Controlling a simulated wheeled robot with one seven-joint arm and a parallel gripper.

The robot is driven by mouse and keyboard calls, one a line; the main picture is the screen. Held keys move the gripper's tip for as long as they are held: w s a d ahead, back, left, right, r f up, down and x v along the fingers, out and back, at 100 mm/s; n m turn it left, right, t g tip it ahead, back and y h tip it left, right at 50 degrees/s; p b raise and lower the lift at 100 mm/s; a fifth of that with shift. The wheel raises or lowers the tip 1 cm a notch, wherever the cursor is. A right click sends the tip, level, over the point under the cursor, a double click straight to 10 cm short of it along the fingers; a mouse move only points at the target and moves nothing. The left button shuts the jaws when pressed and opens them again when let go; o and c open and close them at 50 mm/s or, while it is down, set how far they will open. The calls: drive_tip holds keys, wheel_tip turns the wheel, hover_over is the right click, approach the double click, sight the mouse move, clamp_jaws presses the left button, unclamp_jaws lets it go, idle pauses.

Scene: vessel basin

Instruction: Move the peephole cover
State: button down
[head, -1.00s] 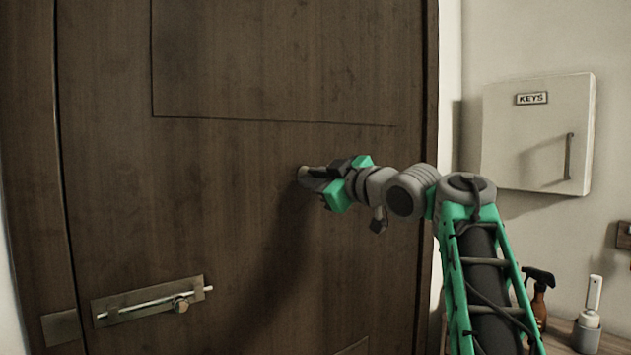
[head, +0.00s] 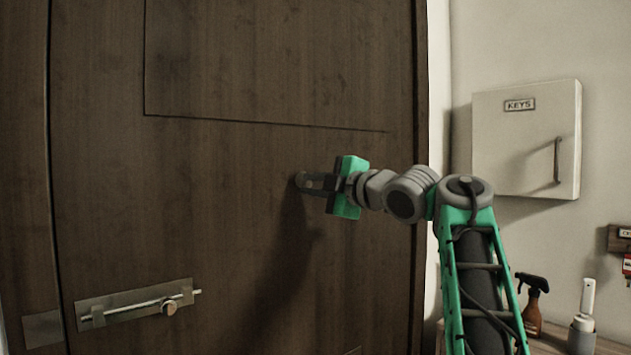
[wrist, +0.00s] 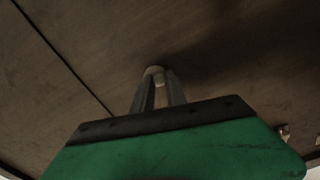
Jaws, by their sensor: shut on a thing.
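The peephole cover (wrist: 154,71) is a small, pale, rounded piece on the dark wooden door (head: 220,180). In the wrist view it shows at the tips of my gripper (wrist: 157,84), between the two fingers. In the head view my gripper (head: 304,181) reaches the door face from the right, below the panel groove, with its fingers shut on the cover. The fingers hide most of the cover there, so its exact turn cannot be told.
A slide bolt (head: 138,304) is on the door at lower left. A white key box (head: 527,140) hangs on the right wall. A spray bottle (head: 531,303) and a white-handled brush in a holder (head: 583,320) stand on a surface at lower right.

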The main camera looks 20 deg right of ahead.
idle(0.5)
drive_tip(key=c, duration=1.3)
unclamp_jaws()
drive_tip(key=shift+c, duration=0.2)
drive_tip(key=shift+d, duration=0.1)
drive_tip(key=b+v, duration=0.1)
drive_tip(key=v, duration=0.6)
drive_tip(key=shift+s, duration=0.4)
